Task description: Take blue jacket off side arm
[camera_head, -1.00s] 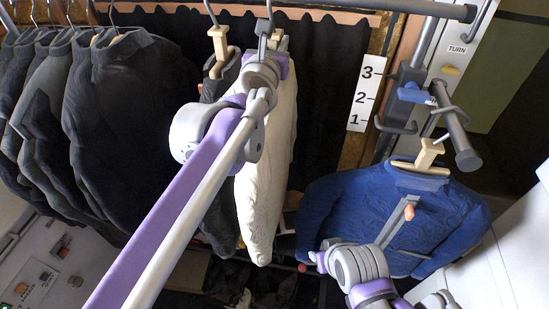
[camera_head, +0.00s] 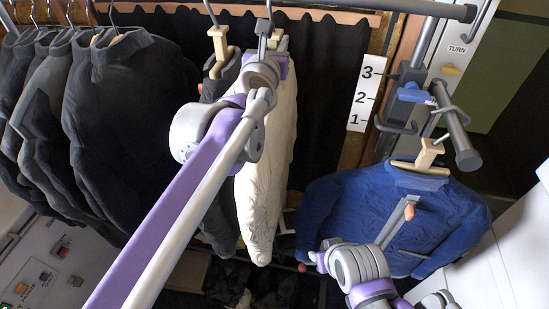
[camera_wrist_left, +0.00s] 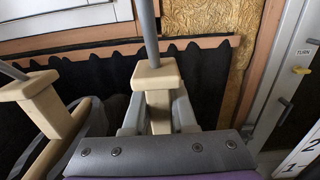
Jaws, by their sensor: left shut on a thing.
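The blue jacket (camera_head: 390,215) hangs in the head view at the right, on a wooden hanger (camera_head: 428,155) hooked over the grey side arm (camera_head: 455,125). My left gripper (camera_head: 272,48) is at the top of a white jacket (camera_head: 265,195) on the upper rail, left of the blue one. In the left wrist view it is shut on the wooden neck of a hanger (camera_wrist_left: 157,85), with a grey finger on each side. My right arm reaches up from the bottom right, in front of the blue jacket's lower left. Its purple and grey end (camera_head: 320,258) is small and its fingers are unclear.
Several dark jackets (camera_head: 125,120) hang at the left of the upper rail (camera_head: 425,8). A number strip (camera_head: 366,92) and a blue-handled bracket (camera_head: 414,95) are near the side arm. A white surface (camera_head: 515,255) stands close at the lower right. A control panel (camera_head: 55,265) is at the lower left.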

